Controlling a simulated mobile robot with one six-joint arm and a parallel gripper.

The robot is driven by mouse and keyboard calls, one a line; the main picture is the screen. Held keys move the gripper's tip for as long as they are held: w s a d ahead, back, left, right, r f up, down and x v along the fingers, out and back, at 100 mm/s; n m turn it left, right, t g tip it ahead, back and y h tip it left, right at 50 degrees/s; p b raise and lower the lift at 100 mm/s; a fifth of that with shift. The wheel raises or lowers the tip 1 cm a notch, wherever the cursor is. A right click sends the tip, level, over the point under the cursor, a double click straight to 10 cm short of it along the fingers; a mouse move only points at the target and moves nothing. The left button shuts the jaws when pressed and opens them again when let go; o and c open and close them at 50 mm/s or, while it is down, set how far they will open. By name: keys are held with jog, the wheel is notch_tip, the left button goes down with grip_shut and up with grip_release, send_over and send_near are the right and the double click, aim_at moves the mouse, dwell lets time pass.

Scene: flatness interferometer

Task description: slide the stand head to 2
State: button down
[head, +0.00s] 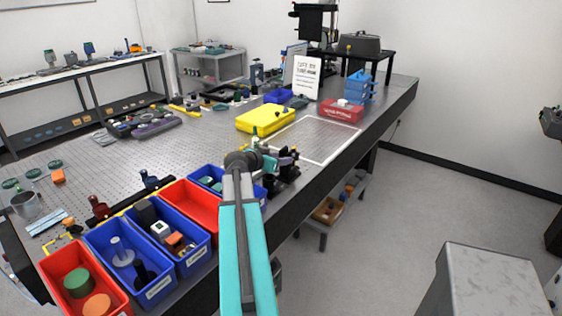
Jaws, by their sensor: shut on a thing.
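My teal arm reaches up from the bottom middle of the head view to the front edge of the perforated table. My gripper (284,155) is at the far end of the arm, small and partly hidden by the wrist. It is shut on what appears to be the head of a small dark stand (283,184) by the table edge. The grip point, the stand's scale and the mark 2 are too small or hidden to read.
Red and blue bins (190,203) line the near edge left of my arm. A yellow case (265,118) and a white-outlined area (318,138) lie beyond the gripper. A red box (341,111) stands farther right. The floor (430,205) on the right is open.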

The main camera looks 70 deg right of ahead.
jog(key=shift+s+r+b, duration=0.1)
jog(key=shift+r+b, duration=0.3)
jog(key=shift+r, duration=0.35)
jog(key=c, duration=1.1)
grip_release()
jog(key=shift+a, duration=0.1)
jog(key=b+v, duration=0.3)
jog(key=v, duration=1)
jog(key=shift+a+r, duration=0.1)
jog(key=shift+a, duration=0.2)
